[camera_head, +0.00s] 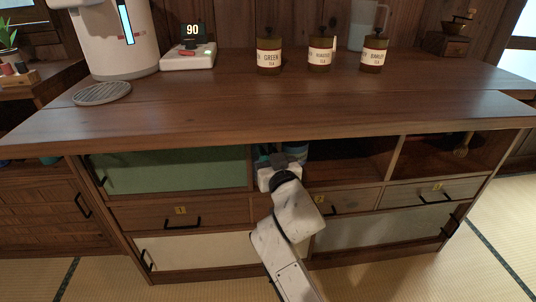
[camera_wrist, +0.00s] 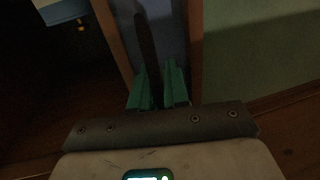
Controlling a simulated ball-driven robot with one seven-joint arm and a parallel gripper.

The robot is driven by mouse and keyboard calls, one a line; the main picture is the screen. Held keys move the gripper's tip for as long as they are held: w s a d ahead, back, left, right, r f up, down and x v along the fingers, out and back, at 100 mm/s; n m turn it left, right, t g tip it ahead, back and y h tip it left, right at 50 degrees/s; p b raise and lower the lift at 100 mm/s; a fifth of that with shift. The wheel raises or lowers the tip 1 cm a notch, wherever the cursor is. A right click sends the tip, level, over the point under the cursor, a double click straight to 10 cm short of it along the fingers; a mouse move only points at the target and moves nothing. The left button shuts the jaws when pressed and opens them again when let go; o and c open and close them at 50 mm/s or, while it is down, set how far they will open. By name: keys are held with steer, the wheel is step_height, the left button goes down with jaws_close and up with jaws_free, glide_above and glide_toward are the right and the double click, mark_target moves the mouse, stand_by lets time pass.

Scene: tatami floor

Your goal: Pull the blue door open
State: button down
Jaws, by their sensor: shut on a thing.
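The blue door (camera_wrist: 176,38) shows in the wrist view as a narrow blue-grey panel between brown wooden edges. A dark upright handle bar (camera_wrist: 147,45) stands in front of it and runs down between my green fingers. My gripper (camera_wrist: 159,88) is shut on this handle. In the head view my gripper (camera_head: 278,158) is at the upper middle of the cabinet front, just right of the green door (camera_head: 175,170). My wrist and arm hide most of the blue door there; a bluish strip (camera_head: 298,147) shows beside the gripper. How far the door is open I cannot tell.
The wooden counter top (camera_head: 230,112) overhangs the gripper. Dark open compartments (camera_head: 350,160) lie to the right, with numbered drawers and pale lower doors below. A dispenser, a scale (camera_head: 188,58) and labelled jars stand on top. Tatami floor is clear in front.

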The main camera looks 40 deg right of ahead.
steer(key=c, duration=1.2)
jaws_free()
steer(key=shift+s, duration=0.1)
steer(key=p+v, duration=0.1)
steer(key=v, duration=0.9)
steer(key=shift+s, duration=0.3)
steer(key=shift+a, duration=0.1)
